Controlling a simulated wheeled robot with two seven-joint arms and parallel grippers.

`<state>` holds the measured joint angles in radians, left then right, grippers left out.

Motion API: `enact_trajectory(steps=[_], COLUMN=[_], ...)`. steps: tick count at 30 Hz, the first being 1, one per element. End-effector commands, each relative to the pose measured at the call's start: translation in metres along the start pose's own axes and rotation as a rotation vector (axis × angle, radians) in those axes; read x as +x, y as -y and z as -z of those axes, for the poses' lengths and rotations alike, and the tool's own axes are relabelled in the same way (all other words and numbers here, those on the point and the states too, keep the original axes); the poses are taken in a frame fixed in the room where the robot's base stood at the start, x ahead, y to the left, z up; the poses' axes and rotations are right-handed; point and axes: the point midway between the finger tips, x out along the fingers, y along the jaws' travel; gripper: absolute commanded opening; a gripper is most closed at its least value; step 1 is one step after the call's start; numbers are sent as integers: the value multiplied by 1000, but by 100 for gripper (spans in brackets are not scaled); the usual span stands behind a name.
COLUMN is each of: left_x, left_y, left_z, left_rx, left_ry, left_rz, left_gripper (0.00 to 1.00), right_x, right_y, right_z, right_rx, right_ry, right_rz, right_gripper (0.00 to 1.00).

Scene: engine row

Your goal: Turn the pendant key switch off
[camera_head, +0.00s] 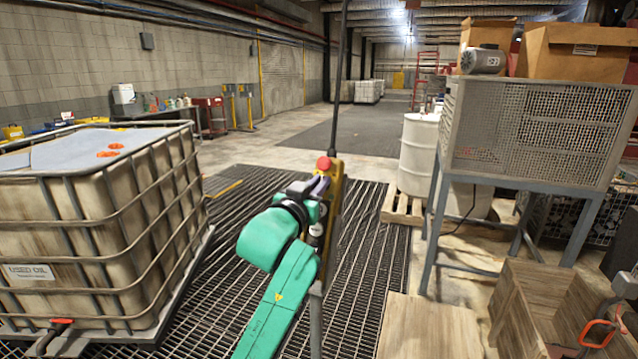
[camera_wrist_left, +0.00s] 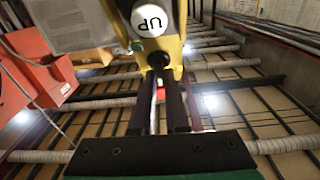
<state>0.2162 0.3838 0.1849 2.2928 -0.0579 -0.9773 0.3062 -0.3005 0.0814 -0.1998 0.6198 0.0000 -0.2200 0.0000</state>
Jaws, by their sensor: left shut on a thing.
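The yellow pendant (camera_head: 338,182) hangs from a dark cable in the middle of the head view, with a red button (camera_head: 324,163) on it. In the wrist view its yellow face (camera_wrist_left: 176,48) fills the top centre, with a white UP button (camera_wrist_left: 151,20). My left gripper (camera_head: 320,184), on its teal arm, is at the pendant's front. In the wrist view the left gripper's two dark fingers (camera_wrist_left: 162,76) are shut on a small dark part below the UP button, likely the key switch. The fingers mostly hide it, so its turned position cannot be told. My right gripper is out of view.
A caged used-oil tank (camera_head: 90,215) stands at the left. A metal mesh cabinet on legs (camera_head: 540,130) and a white drum (camera_head: 418,150) stand at the right. Wooden crates (camera_head: 430,328) are at the front right. Floor grating surrounds the pendant, with open floor behind.

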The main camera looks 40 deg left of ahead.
Motion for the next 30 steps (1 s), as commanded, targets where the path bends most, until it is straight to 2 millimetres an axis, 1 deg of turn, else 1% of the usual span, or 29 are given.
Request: enact_trajectory(steps=[6,15,22,30], left_x=[0,0,0,0], left_y=[-1,0,0,1], left_z=[1,1,1,1], left_rx=[-186,-391,-484,-523], left_ry=[-1,-2,-2,-3], left_rz=[94,206,258,280], left_gripper=[0,0,0,0], right_x=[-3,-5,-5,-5], right_y=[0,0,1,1], right_z=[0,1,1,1], right_rx=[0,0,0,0], right_ry=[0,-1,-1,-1], right_rz=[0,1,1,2], right_gripper=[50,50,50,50])
